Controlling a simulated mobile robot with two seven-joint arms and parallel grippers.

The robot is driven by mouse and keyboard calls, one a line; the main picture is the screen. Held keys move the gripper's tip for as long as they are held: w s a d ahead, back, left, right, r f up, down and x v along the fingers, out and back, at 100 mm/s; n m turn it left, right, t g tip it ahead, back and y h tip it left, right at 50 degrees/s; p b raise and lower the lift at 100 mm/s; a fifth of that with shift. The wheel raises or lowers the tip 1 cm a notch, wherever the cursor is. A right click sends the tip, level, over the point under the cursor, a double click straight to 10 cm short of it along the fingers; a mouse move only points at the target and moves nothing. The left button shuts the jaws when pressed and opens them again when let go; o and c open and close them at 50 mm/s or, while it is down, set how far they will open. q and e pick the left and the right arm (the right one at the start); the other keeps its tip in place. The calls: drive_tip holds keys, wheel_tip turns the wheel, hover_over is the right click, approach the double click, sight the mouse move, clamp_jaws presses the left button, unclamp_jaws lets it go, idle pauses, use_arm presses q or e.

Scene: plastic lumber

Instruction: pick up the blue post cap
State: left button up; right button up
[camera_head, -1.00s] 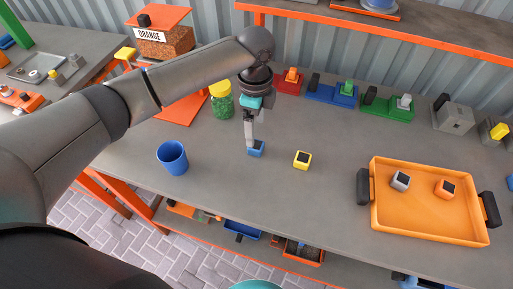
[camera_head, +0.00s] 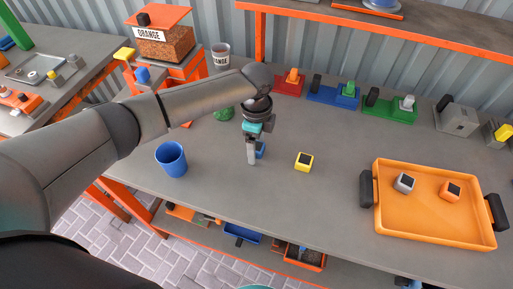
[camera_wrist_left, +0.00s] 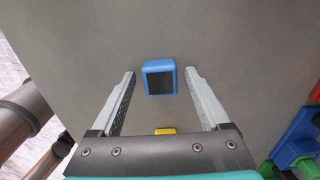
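The blue post cap (camera_head: 262,150) is a small blue cube with a dark square face on the grey workbench. In the head view it is partly hidden behind my left gripper (camera_head: 251,160). In the left wrist view the blue post cap (camera_wrist_left: 160,77) appears between the two fingertips of the left gripper (camera_wrist_left: 160,75), with a gap on each side. The left gripper is open and holds nothing. I cannot tell whether its fingertips are down at cap height. My right gripper is not in view.
A yellow cap (camera_head: 304,162) sits just right of the blue one. A blue cup (camera_head: 172,160) stands to the left. An orange tray (camera_head: 436,222) at right holds a grey and an orange cap. Red, blue and green fixtures (camera_head: 390,104) line the back. The front middle is clear.

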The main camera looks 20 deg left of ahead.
use_arm(q)
clamp_jaws()
idle(0.4)
drive_tip(key=shift+r, duration=0.1)
